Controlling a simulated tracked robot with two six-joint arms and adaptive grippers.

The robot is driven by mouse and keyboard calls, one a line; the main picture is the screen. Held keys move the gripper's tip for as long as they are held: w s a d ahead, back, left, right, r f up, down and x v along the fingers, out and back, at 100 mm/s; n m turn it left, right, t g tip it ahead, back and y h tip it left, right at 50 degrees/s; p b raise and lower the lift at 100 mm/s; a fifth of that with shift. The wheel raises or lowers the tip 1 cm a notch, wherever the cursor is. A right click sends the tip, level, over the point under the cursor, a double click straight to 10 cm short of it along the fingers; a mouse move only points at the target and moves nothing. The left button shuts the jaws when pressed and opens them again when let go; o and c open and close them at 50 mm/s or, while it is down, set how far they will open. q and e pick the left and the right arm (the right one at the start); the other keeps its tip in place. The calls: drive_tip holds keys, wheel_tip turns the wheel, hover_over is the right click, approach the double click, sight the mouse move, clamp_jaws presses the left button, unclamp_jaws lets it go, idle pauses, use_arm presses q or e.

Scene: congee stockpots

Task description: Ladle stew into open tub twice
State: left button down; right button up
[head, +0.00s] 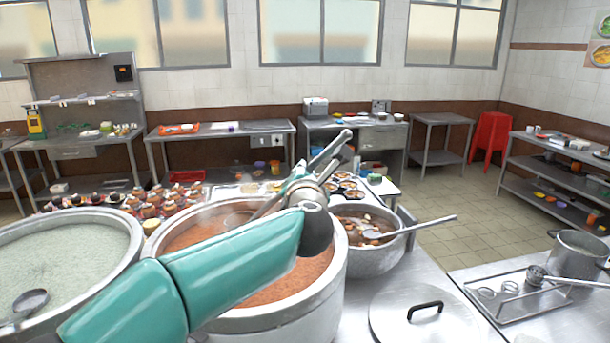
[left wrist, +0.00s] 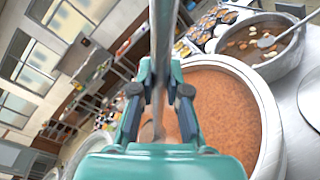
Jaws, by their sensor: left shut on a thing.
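My left gripper (head: 298,184) is above the middle stockpot of orange-red stew (head: 185,235), shut on the ladle's metal handle (head: 333,148). The handle slants, with its upper end to the right and its lower shaft running down toward the stew. In the left wrist view, the fingers (left wrist: 160,100) close around the handle (left wrist: 163,40), with the stew (left wrist: 225,100) below. Several small food tubs (head: 345,184) stand behind the pots; I cannot tell which one is the open tub. My right gripper is not in view.
A pot of pale congee (head: 70,250) with a ladle (head: 30,300) is at left. A smaller pot (head: 370,262) with another ladle (head: 415,227) is at right. A lid (head: 400,318) lies on the steel counter. A rack (head: 520,295) and small pot (head: 580,255) are far right.

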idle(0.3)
use_arm(q)
drive_tip(key=shift+f+m+b, duration=0.1)
drive_tip(key=shift+m+b, duration=0.35)
drive_tip(key=shift+m, duration=0.15)
drive_tip(key=shift+m+t, duration=0.4)
drive_tip(key=shift+m, duration=0.1)
drive_tip(key=shift+b, duration=0.65)
